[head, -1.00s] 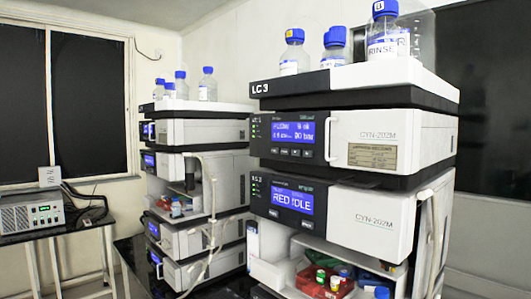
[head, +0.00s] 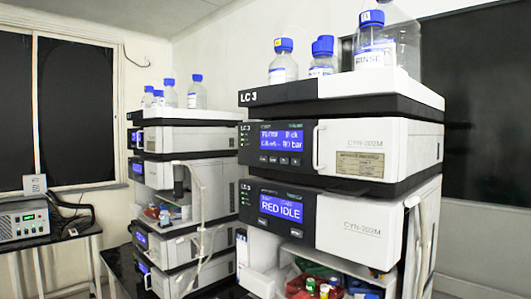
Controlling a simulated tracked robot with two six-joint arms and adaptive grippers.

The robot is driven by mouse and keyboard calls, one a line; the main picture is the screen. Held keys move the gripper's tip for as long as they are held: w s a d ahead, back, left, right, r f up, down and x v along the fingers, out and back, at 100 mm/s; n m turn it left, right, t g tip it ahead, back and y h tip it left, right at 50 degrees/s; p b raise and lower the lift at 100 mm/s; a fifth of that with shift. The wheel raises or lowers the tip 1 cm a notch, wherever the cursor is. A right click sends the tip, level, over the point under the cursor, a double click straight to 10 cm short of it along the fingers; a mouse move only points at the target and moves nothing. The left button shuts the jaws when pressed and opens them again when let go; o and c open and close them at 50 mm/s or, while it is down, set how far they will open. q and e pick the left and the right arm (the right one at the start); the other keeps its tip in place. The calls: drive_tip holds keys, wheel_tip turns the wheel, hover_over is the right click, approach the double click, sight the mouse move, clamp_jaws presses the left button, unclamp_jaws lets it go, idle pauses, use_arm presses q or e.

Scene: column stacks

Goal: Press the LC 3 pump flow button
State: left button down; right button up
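The LC 3 stack (head: 343,93) stands at the centre right, with "LC 3" on its top tray. Below the tray is the upper module, the pump (head: 255,152), with a lit blue display (head: 281,140) showing small text. A row of small dark buttons (head: 281,160) sits just under that display; their labels are too small to read. A lower module (head: 345,222) has a blue display (head: 281,208) reading "RED IDLE". Neither of my grippers shows in the head view, and nothing covers the pump's front.
Blue-capped bottles (head: 283,62) stand on the stack's top. An open bay (head: 333,262) below holds small vials. A second stack (head: 188,140) stands behind to the left. A grey instrument (head: 22,221) sits on a table at far left. A pale hose (head: 187,200) hangs by the second stack.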

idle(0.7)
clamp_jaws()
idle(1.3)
